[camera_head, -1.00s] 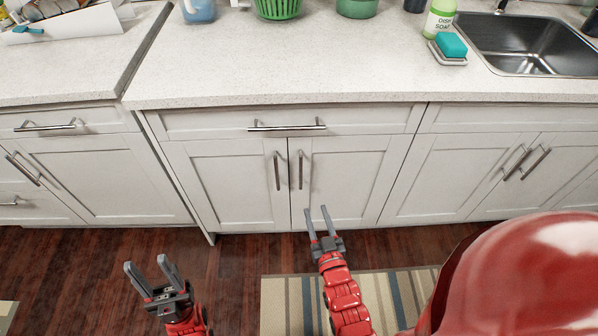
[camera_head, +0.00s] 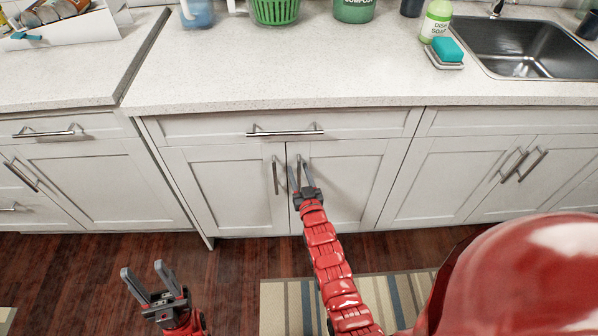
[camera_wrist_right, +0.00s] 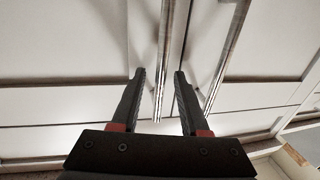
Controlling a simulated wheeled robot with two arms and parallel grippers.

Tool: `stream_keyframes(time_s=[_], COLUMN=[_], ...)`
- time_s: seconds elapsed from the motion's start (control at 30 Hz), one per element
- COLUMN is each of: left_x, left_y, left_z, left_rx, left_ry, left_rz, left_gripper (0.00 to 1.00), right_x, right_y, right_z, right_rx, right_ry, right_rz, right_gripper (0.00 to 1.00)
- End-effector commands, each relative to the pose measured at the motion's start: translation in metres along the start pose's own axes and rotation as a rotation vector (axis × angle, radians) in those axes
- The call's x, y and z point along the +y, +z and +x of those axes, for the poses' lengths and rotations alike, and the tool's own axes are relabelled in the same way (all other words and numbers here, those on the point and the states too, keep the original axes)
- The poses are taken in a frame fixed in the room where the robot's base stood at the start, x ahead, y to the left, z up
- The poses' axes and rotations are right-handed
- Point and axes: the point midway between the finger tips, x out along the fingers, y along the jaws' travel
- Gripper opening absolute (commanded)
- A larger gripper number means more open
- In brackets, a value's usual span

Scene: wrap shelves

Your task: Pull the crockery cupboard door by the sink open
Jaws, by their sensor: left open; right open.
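The white double-door cupboard has a right door (camera_head: 345,185) beside the sink cabinet, and it is shut. My right gripper (camera_head: 297,163) is open, with its fingertips at this door's upright metal handle. In the right wrist view the handle (camera_wrist_right: 163,60) shows between the two open fingers (camera_wrist_right: 159,75), not gripped. In the head view the gripper partly hides it. The left door (camera_head: 225,188) is also shut, and its handle (camera_head: 275,176) stands just left of my right gripper. My left gripper (camera_head: 143,268) is open and empty, low over the floor at left.
A drawer with a horizontal handle (camera_head: 285,132) lies above the doors. The counter (camera_head: 250,70) holds a green basket (camera_head: 275,10), a soap bottle (camera_head: 437,20) and the sink (camera_head: 525,48). A striped rug (camera_head: 285,305) lies on the dark wood floor. My red body fills the lower right.

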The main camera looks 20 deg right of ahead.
Motion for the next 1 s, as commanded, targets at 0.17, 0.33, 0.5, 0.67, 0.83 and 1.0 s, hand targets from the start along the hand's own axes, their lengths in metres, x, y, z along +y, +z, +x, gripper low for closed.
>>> stream_keyframes(time_s=[0.17, 0.33, 0.5, 0.67, 0.83, 1.0], left_x=[0.0, 0.0, 0.0, 0.0, 0.0, 0.0], left_y=[0.0, 0.0, 0.0, 0.0001, 0.0001, 0.0001], left_z=[0.0, 0.0, 0.0, -0.0001, -0.0001, -0.0001], left_rx=[0.0, 0.0, 0.0, 0.0, 0.0, 0.0], left_ry=[0.0, 0.0, 0.0, 0.0, 0.0, 0.0], left_rz=[0.0, 0.0, 0.0, 0.0, 0.0, 0.0], left_gripper=[0.5, 0.5, 0.5, 0.5, 0.5, 0.5], right_x=[0.0, 0.0, 0.0, 0.0, 0.0, 0.0], right_y=[-0.0004, -0.0006, -0.0006, -0.0007, -0.0008, -0.0009], right_z=[0.0019, 0.0018, 0.0017, 0.0018, 0.0017, 0.0018], right_rx=[0.001, 0.001, 0.002, 0.002, 0.002, 0.002], right_ry=[0.0, 0.0, 0.0, 0.0, 0.0, 0.0], right_rz=[0.0, 0.0, 0.0, 0.0, 0.0, 0.0], right_gripper=[0.45, 0.36, 0.05, 0.0, 0.0, 0.0])
